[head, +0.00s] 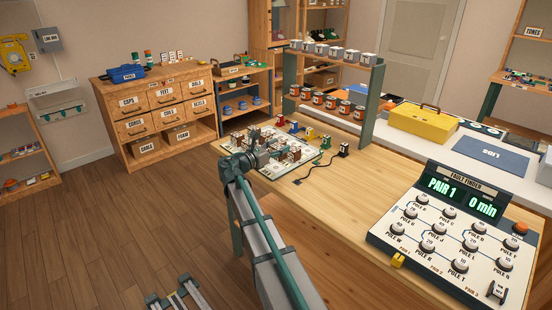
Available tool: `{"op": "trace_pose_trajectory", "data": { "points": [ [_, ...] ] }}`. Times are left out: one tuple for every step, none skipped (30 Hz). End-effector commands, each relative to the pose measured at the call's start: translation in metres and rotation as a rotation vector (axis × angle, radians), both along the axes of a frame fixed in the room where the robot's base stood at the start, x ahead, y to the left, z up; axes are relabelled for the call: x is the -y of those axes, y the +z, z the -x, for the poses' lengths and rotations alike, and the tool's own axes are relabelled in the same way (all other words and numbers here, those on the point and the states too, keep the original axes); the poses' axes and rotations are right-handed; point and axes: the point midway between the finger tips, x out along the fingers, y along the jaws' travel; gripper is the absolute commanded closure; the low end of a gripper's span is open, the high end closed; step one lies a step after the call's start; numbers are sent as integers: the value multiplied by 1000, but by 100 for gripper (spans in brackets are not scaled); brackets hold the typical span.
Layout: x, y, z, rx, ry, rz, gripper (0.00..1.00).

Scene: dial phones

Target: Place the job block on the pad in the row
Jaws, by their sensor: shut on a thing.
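My gripper (262,156) is at the end of my arm, low over the left part of a white board (233,145) crowded with small white, brown and dark blocks (296,150). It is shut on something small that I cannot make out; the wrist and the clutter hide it. I cannot tell which piece is the job block. A slanted row of small coloured pieces, among them a yellow one (281,121) and a black one (343,149), stands along the board's far right side. I cannot pick out the pad in the row.
A fault finder panel (452,235) reading "PAIR 1" and "0 min" covers the bench's right end. A shelf rack (372,100) with labelled pots stands behind the board. A dark cable (308,172) lies beside it. The wooden bench (345,205) is bare between board and panel.

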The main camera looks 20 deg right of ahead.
Motion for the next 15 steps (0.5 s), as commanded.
{"op": "trace_pose_trajectory", "data": {
  "points": [
    [1,-8,-9,-3,0,1,80],
    [1,-11,-11,-3,0,2,80],
    [2,-14,-13,-2,0,2,80],
    [2,-16,-15,-1,0,1,80],
    [2,-18,-16,0,0,1,80],
    [2,-20,-17,0,0,1,80],
    [2,-21,-18,0,0,1,80],
    [2,-22,-18,0,0,1,80],
    [2,-23,-19,-1,0,1,80],
    [2,-25,-21,-1,0,0,80],
    [3,-27,-22,-1,0,0,80],
    [3,-30,-25,-2,0,1,80],
    [3,-33,-28,-2,0,1,80],
    [3,-37,-27,-2,0,1,80],
    [3,-43,-26,-1,0,0,80]
  ]
}}
